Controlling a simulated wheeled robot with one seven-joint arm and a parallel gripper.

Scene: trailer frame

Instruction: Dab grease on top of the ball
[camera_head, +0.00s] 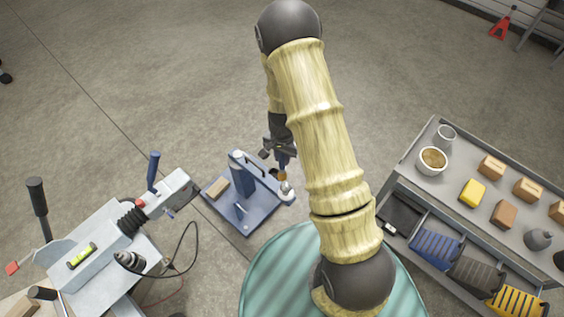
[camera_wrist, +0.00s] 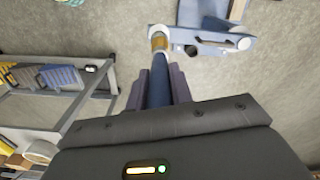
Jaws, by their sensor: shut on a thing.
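The ball (camera_head: 286,188) is a small shiny grey knob at the right corner of a blue stand with a flat base plate (camera_head: 246,223). My gripper (camera_head: 281,152) is above the ball and shut on a brush. The brush (camera_wrist: 158,88) has a blue handle and a tan lower end, pointing down toward the ball. In the head view the brush's tan end (camera_head: 282,176) is right over the ball; I cannot tell whether they touch. In the wrist view the brush end hides most of the ball. A cup of tan grease (camera_head: 432,160) stands on the cart.
The grey trailer coupler (camera_head: 172,193) with a blue-handled lever is left of the stand. A tan block (camera_head: 218,187) lies on the base plate. The cart (camera_head: 409,162) at right holds boxes and bins. The floor behind the stand is clear.

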